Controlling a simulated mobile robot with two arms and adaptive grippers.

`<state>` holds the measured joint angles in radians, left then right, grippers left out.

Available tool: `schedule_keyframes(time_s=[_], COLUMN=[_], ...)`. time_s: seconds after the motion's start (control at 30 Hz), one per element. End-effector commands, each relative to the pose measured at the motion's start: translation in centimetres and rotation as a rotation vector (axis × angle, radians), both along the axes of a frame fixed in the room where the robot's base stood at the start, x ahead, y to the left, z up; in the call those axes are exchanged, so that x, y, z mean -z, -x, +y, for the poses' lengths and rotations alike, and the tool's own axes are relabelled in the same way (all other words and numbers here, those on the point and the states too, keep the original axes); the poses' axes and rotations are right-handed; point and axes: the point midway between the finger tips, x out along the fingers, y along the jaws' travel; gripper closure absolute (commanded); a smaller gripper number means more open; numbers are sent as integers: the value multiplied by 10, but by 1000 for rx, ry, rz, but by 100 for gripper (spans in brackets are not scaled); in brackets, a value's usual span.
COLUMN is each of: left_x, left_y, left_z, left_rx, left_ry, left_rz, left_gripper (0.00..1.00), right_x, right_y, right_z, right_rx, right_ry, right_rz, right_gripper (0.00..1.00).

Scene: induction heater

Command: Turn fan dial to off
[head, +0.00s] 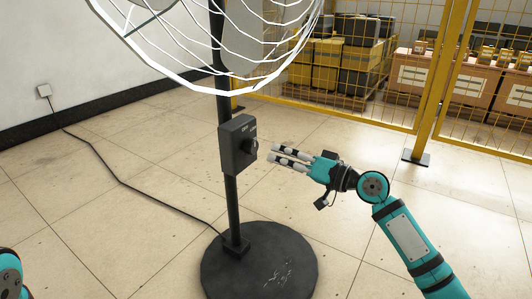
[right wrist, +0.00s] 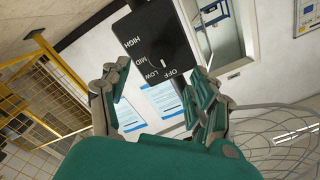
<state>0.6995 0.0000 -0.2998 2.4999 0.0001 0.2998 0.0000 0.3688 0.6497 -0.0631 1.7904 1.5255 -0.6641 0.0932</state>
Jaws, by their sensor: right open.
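The fan dial (head: 250,145) is a dark knob on the front of a black control box (head: 235,158) mounted on the fan's pole. In the right wrist view the box (right wrist: 136,40) shows the labels HIGH, MID, LOW and OFF around the dark knob (right wrist: 160,57). A small white mark shows on the knob, but I cannot tell its setting for sure. My right gripper (head: 273,154) is open and empty, just right of the knob, with its fingers pointing at the box and a small gap between. My left gripper is out of view.
The fan's wire cage (head: 185,93) hangs above the box, and its round black base (head: 290,284) stands on the tiled floor. A power cable (head: 110,178) runs left to a wall socket (head: 44,91). A yellow mesh fence (head: 432,85) stands behind. Floor around is clear.

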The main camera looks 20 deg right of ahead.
Motion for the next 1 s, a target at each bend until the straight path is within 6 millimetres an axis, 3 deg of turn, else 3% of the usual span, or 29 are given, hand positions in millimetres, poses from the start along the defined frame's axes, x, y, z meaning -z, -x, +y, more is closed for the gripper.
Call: schedule_keyframes(time_s=[0.27,0.8,0.93,1.0], left_x=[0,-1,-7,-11], left_y=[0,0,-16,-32], left_z=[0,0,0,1], left_rx=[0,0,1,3], left_ry=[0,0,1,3], left_rz=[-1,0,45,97], left_gripper=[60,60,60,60], right_x=[0,0,-9,-23], right_y=[25,27,26,29], right_z=[-20,-20,-10,2], right_rx=[0,2,57,133], right_ry=[1,1,14,30], right_rz=[1,-2,-51,-131], right_gripper=[38,38,38,38])
